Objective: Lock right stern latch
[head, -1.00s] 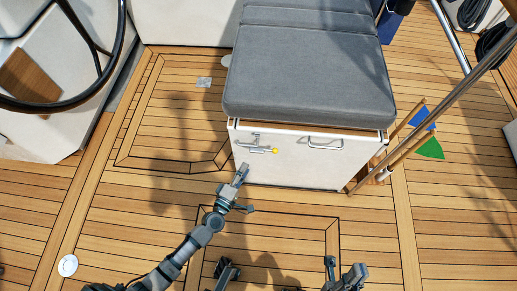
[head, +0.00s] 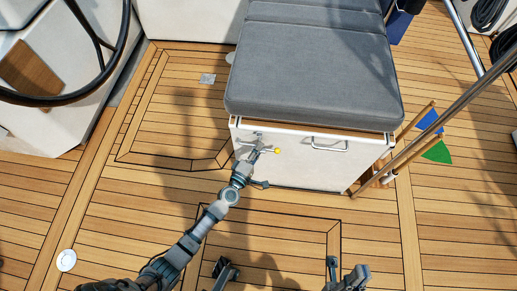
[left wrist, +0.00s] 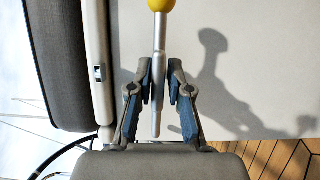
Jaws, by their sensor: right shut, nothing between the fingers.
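The stern latch is a metal lever with a yellow knob (head: 278,151) on the white front of the seat box, left of its middle. The lever (left wrist: 159,50) also shows in the left wrist view, with the yellow ball at its top. My left gripper (head: 253,154) is at the lever in the head view. In the left wrist view its two fingers (left wrist: 159,88) stand open on either side of the lever's shaft, with narrow gaps. My right gripper (head: 355,275) is shut and empty at the bottom edge, partly cut off.
A grey cushion (head: 315,65) tops the white box (head: 315,172), which has a metal pull handle (head: 330,146) to the right. Wooden sticks with blue and green flags (head: 436,152) lean at its right side. The teak deck (head: 130,210) is clear on the left.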

